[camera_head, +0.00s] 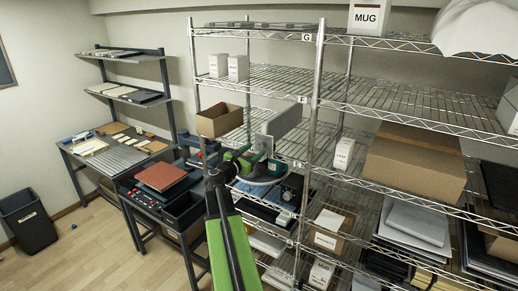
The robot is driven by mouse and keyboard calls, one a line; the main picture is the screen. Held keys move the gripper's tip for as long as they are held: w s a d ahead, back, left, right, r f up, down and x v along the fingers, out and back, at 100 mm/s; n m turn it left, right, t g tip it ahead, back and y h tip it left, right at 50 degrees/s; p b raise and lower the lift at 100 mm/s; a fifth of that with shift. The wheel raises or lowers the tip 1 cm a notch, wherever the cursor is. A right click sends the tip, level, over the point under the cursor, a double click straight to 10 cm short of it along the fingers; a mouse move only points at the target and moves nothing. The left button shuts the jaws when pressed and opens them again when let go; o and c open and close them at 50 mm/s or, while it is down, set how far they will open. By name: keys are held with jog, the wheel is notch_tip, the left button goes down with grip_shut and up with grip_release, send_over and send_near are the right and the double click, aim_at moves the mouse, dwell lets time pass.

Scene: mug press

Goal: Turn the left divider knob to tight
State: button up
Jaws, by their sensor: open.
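My green and black arm reaches up from the bottom edge. My gripper (262,166) is open at the wire rack's middle level, in front of the stock there. I see nothing held in it, though its fingertips are small and hard to make out. A plain grey upright panel (283,119) stands just above and behind it; I cannot tell whether this is a divider. A dark device with a round dial (290,191) sits on the shelf just below right of the gripper. No divider knob can be told apart, and no tight marking is readable.
An open cardboard box (219,121) stands left of the gripper. A dark workbench (150,205) with a red-brown plate (160,177) is at lower left. The rack's upright post (307,130) is close on the right.

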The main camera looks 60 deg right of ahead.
aim_at(260, 146)
jog(key=shift+d, duration=1.9)
jog(key=shift+c, duration=0.4)
grip_shut()
